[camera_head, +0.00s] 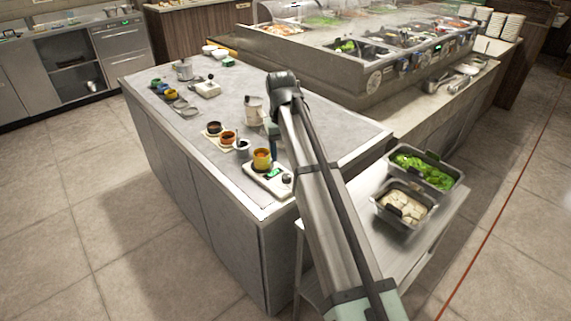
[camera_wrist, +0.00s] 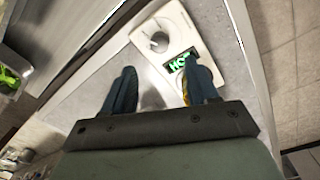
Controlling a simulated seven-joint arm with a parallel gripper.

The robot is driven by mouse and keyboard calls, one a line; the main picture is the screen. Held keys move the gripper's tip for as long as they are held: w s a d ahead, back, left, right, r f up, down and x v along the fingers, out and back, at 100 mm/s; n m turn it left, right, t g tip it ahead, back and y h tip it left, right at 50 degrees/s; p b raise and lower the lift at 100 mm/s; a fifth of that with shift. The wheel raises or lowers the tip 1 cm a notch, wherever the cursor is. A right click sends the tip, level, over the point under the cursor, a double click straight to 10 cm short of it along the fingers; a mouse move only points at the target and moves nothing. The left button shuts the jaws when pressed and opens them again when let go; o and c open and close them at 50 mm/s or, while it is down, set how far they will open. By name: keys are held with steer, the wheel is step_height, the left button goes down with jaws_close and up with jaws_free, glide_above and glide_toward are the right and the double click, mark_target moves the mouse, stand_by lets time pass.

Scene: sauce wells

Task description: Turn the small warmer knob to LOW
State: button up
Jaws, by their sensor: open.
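The small white warmer (camera_head: 256,181) stands near the front corner of the grey counter, with a yellow cup (camera_head: 262,155) on it. Its dark grey round knob (camera_head: 287,179) is at the right end, beside a green-lit display (camera_head: 273,174). In the wrist view the knob (camera_wrist: 159,42) shows clearly, and the display (camera_wrist: 181,61) appears to read HOT. My gripper (camera_wrist: 160,72) is open and empty, its two dark blue fingers apart, with the knob beyond the gap between them. The right finger partly covers the display side and the yellow cup. The knob's pointer setting is too small to tell.
Several sauce cups, including an orange one (camera_head: 227,137), line the counter left of the warmer. A pale canister (camera_head: 253,110) stands behind. A steel side table holds a tray of greens (camera_head: 424,170) and a pan of pale slices (camera_head: 405,205). The counter edge is close to the warmer.

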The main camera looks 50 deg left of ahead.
steer(key=shift+s+r, duration=0.1)
steer(key=shift+r, duration=2.55)
